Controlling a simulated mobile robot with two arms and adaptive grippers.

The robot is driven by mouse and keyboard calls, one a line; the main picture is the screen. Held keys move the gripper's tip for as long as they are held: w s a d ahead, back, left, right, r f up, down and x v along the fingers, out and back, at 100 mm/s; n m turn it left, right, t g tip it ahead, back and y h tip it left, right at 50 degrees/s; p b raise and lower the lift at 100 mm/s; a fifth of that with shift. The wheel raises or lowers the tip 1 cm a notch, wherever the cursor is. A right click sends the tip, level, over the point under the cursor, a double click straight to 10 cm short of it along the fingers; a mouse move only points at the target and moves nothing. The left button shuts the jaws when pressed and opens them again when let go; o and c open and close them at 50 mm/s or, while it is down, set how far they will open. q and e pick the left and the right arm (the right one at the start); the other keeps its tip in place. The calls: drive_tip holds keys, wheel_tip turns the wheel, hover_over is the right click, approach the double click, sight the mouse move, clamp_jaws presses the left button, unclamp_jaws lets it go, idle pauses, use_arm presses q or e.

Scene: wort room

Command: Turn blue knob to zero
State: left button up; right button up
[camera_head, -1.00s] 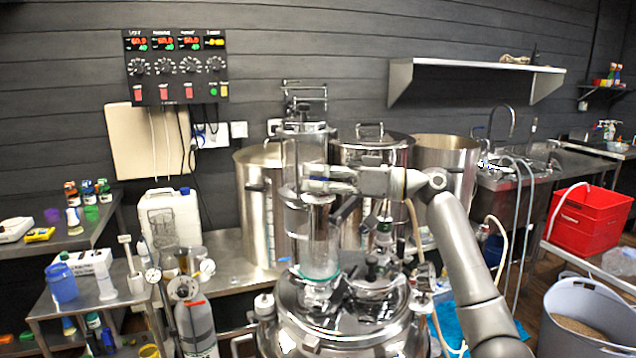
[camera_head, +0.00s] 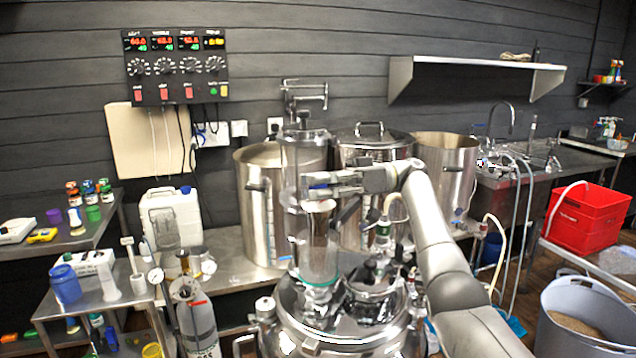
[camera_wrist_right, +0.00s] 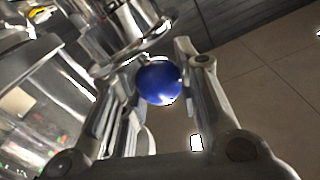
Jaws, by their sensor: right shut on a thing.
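The blue knob (camera_wrist_right: 159,82) is a round, shiny blue ball in the right wrist view. It sits between the two fingers of my right gripper (camera_wrist_right: 150,85), which is shut on it. A polished metal fitting (camera_wrist_right: 125,30) is just above the knob in that view. In the head view my right gripper (camera_head: 312,186) is at the clear column (camera_head: 317,255) on top of the steel vessel (camera_head: 320,320). The knob is mostly hidden there by the fingers. Its turn angle cannot be read. My left gripper is not in view.
Tall steel pots (camera_head: 262,205) stand behind the column. A control panel (camera_head: 176,66) hangs on the dark wall. A white canister (camera_head: 172,220) and a grey gas bottle (camera_head: 195,318) are on the left. A red crate (camera_head: 588,217) and a grey tub (camera_head: 585,300) are at right.

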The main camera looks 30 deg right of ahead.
drive_tip(key=shift+f+n+g+p, duration=0.35)
drive_tip(key=shift+n+g, duration=0.35)
drive_tip(key=shift+g, duration=0.3)
drive_tip(key=o, duration=0.8)
drive_tip(key=shift+r, duration=0.1)
drive_tip(key=shift+c, duration=0.2)
drive_tip(key=shift+r, duration=0.15)
drive_tip(key=shift+m+t+b, duration=0.45)
drive_tip(key=shift+m+t, duration=0.15)
drive_tip(key=shift+t, duration=0.3)
